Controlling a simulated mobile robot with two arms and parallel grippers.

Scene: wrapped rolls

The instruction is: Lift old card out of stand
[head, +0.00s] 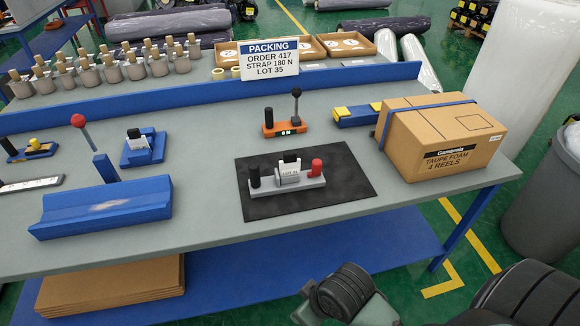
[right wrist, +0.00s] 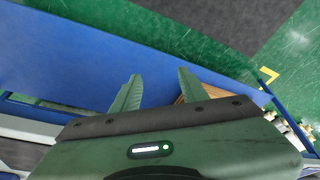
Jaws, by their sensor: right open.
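A grey stand (head: 310,185) with a black post and a red knob sits on a black mat (head: 260,207) in the middle of the table. My right gripper (right wrist: 156,80) is open and empty in the right wrist view, over the blue lower shelf. In the head view my right arm is at the bottom, below the table's front edge. My left gripper is not visible.
A blue cradle (head: 106,212) with a red-knobbed lever stands left of the mat. An orange device (head: 283,128) is behind the mat. A cardboard carton (head: 440,137) is at the right. A packing sign (head: 269,60) stands at the back. Table surface in front of the mat is clear.

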